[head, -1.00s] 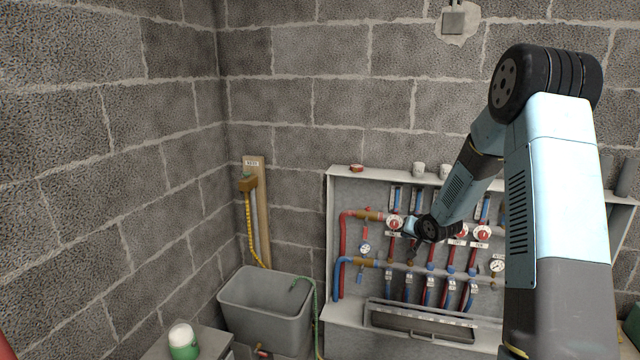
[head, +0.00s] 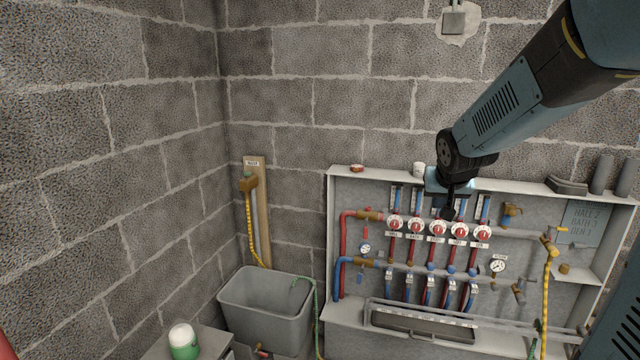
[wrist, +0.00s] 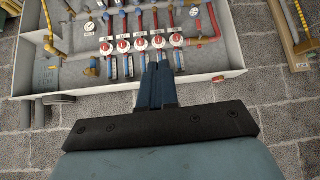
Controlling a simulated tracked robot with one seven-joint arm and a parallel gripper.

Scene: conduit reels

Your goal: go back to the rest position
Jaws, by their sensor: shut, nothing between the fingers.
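My gripper (head: 448,212) hangs in front of the upper part of the manifold cabinet, its fingers pointing down. In the wrist view my gripper (wrist: 158,84) shows its dark fingers together with nothing between them. The manifold cabinet (head: 349,190) is an open grey box on the block wall. A row of several red-and-white valve knobs (head: 437,229) sits on the red upper pipe, just below my fingertips in the head view. The same knobs (wrist: 141,44) show beyond the fingers in the wrist view. I cannot tell how far the fingers are from them.
A grey sink (head: 262,303) stands left of the cabinet. A yellow hose (head: 250,226) hangs on a wooden board above it. A white cup (head: 419,169) and a red object (head: 357,168) sit on the cabinet's top ledge. A green-and-white container (head: 183,343) stands at lower left.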

